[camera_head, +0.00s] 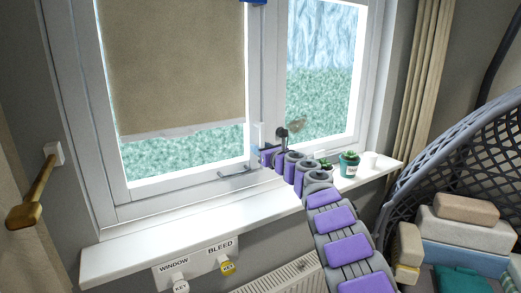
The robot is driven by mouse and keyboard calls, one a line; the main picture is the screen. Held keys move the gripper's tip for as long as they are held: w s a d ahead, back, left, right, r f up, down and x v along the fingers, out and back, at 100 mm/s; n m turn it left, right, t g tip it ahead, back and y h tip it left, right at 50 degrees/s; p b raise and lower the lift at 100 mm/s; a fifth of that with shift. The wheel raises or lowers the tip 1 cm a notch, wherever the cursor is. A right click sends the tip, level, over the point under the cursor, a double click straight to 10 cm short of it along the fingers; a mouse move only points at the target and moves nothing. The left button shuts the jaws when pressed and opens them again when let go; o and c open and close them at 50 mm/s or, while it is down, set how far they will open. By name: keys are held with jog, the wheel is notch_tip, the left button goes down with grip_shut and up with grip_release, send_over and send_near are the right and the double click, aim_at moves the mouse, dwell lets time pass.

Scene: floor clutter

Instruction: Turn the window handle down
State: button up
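The window (178,75) has two panes in a white frame, with a beige blind over most of the left one. A silver lever (238,170) lies along the bottom of the left sash. A small pale upright piece (261,134), possibly the window handle, stands on the frame between the panes. My purple and grey arm reaches up from the lower right over the sill. My gripper (258,152) is at its far end, close to the frame post; its fingers are too small to make out.
The white sill (180,226) carries a potted plant (349,165) and a white cup (370,160) right of my arm. Below are a label plate (196,262) with keys and a radiator (285,278). A dark mesh chair with stacked blocks (465,225) fills the right. A brass bar (35,192) juts out at left.

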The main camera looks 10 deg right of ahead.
jog(key=shift+d, duration=0.25)
jog(key=shift+s+f+b, duration=0.1)
jog(key=shift+s+b, duration=0.1)
jog(key=shift+b, duration=0.1)
jog(key=b+v, duration=0.2)
jog(key=v, duration=1.4)
jog(key=shift+s, duration=0.45)
